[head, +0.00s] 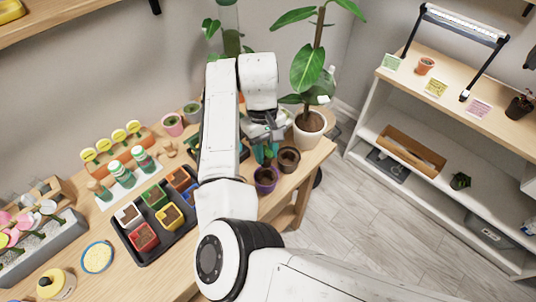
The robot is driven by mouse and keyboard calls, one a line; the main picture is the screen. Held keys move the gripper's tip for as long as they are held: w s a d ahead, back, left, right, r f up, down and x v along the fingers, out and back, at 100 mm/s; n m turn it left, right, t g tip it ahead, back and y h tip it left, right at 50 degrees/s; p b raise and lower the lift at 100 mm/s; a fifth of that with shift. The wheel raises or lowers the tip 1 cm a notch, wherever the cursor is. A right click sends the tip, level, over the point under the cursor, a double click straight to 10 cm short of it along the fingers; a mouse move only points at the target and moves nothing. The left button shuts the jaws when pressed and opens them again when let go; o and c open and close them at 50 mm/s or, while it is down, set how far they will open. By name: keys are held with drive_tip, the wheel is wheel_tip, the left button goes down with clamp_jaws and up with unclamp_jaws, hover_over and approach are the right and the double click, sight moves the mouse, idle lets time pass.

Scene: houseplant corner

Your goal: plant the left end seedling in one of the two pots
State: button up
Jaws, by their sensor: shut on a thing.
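My gripper (268,138) is above the right end of the wooden table, pointing down and shut on a seedling. Only a little green and teal (268,155) shows below the jaws, so the seedling's shape is unclear. A purple pot (266,182) stands just below and in front of the gripper. A dark brown pot (289,160) with soil stands right of it. I cannot tell whether the seedling touches the purple pot. My arm hides the table's middle, including most of a dark tray behind it.
A large potted plant (309,133) stands close behind the gripper on the right. A black tray (150,258) of coloured soil-filled pots lies left of my arm. Small bottles (121,174) and yellow-topped items stand farther left. A white shelf unit (362,140) is across the floor.

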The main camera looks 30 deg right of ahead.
drive_tip(key=shift+f, duration=0.2)
drive_tip(key=shift+f+b, duration=1.95)
drive_tip(key=shift+f, duration=0.65)
drive_tip(key=shift+r, duration=0.2)
drive_tip(key=shift+d+p, duration=0.1)
drive_tip(key=shift+p, duration=1)
drive_tip(key=shift+f+b, duration=0.5)
drive_tip(key=shift+f, duration=0.8)
drive_tip(key=o, duration=1.1)
drive_tip(key=shift+o, duration=0.2)
